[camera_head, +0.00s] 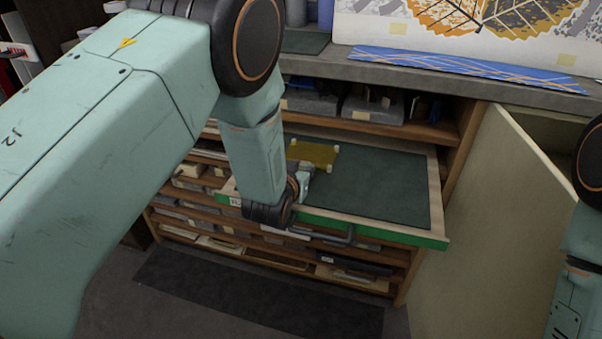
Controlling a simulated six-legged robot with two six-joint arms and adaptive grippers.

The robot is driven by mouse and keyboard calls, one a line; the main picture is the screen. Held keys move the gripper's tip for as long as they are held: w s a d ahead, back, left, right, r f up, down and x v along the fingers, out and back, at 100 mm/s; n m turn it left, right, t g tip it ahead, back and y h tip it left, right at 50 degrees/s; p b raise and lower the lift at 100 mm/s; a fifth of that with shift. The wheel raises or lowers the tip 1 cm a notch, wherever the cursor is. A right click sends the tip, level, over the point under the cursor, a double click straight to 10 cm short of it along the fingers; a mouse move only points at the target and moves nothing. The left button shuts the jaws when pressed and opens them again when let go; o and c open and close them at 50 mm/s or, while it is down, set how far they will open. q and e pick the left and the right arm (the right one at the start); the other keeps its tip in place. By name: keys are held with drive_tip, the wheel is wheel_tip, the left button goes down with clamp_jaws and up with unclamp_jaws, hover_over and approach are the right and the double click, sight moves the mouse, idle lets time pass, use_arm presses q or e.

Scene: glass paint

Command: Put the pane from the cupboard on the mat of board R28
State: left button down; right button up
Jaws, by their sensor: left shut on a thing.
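A board (392,235) with a green front edge and a pale wooden rim is pulled out of the cupboard (455,125). Its label at the left of the front is partly hidden by my left arm, so I cannot read the number. A dark green mat (390,185) covers the board. A yellow see-through pane (318,154) with pale corner pieces is over the mat's back left part. I cannot tell whether it touches the mat. My left gripper (304,174) is shut on the pane's front edge. My right gripper is out of view; only its arm shows at the right edge.
Other shelves below hold panes and boxes (195,187). An open door (500,220) stands at the right. A blue patterned strip (465,67) lies on the worktop. The mat's right part is clear.

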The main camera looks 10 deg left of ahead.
use_arm(q)
drive_tip(key=c, duration=1.4)
unclamp_jaws()
drive_tip(key=shift+s, duration=0.2)
drive_tip(key=shift+o, duration=1.3)
drive_tip(key=shift+w, duration=0.1)
drive_tip(key=shift+r, duration=0.1)
drive_tip(key=shift+s+r+p, duration=0.25)
drive_tip(key=shift+s+p, duration=0.4)
drive_tip(key=shift+p, duration=0.1)
drive_tip(key=p+v, duration=0.7)
drive_tip(key=v, duration=0.3)
drive_tip(key=shift+s+r, duration=0.15)
drive_tip(key=shift+s, duration=0.1)
